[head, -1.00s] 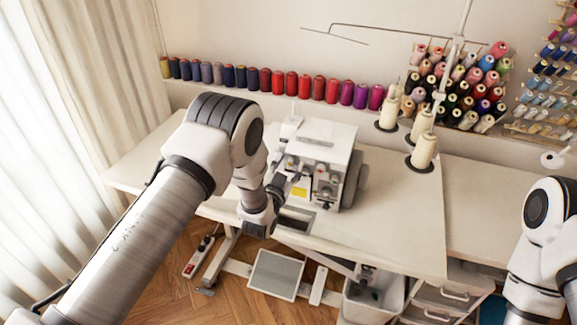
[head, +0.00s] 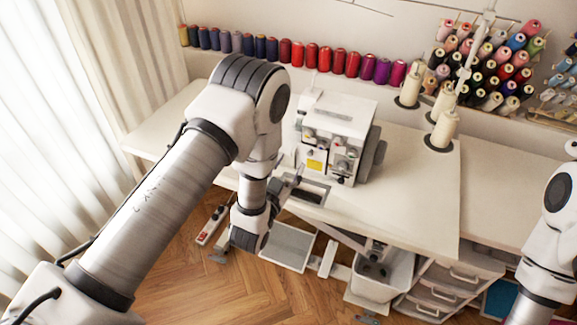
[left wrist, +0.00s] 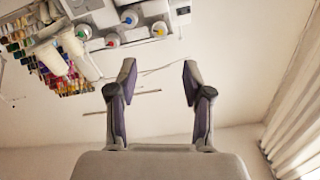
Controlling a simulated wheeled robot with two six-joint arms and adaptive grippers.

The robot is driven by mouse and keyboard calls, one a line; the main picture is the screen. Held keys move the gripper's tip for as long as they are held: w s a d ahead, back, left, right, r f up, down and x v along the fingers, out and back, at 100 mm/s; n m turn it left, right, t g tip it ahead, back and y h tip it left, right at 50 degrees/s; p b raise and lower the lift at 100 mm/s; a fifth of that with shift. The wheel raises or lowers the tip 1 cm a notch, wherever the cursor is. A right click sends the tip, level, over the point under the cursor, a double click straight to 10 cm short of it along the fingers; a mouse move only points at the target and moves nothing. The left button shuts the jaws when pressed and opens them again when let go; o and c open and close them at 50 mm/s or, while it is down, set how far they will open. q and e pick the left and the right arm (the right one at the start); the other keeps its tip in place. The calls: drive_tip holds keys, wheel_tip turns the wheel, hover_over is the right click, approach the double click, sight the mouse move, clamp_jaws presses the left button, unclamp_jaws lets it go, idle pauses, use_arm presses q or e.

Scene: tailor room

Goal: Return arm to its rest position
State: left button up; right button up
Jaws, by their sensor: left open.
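My left arm comes in from the left in the head view. Its gripper (head: 290,186) is in front of the sewing machine, partly hidden behind my own wrist. In the left wrist view the two fingers of the left gripper (left wrist: 158,78) stand wide apart with nothing between them. A white sewing machine (head: 336,128) stands on the white table (head: 410,200), just beyond the left gripper. My right arm shows at the right edge of the head view, and its gripper is out of the picture.
A row of coloured spools (head: 311,56) lines the back ledge. A grey bin (head: 385,277) and drawers (head: 445,290) are under the table. A power strip (head: 212,225) and a foot pedal (head: 288,246) lie on the floor.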

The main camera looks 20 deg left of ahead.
use_arm(q)
drive_tip(key=s+a+f+n+g+y, duration=0.1)
drive_tip(key=s+a+f+g, duration=0.1)
drive_tip(key=s+f+g, duration=0.45)
drive_tip(key=s+a+f+n+g, duration=0.1)
drive_tip(key=s+a+f+g, duration=0.2)
drive_tip(key=s+f, duration=0.7)
drive_tip(key=s+f+n+g, duration=0.1)
drive_tip(key=s+g, duration=0.3)
drive_tip(key=s, duration=0.4)
drive_tip(key=s+d+f+g, duration=0.1)
drive_tip(key=s+g, duration=0.3)
drive_tip(key=s, duration=0.5)
drive_tip(key=shift+f+n+g+h, duration=0.3)
drive_tip(key=shift+f+n+g, duration=0.1)
drive_tip(key=shift+f, duration=0.5)
drive_tip(key=shift+w, duration=0.1)
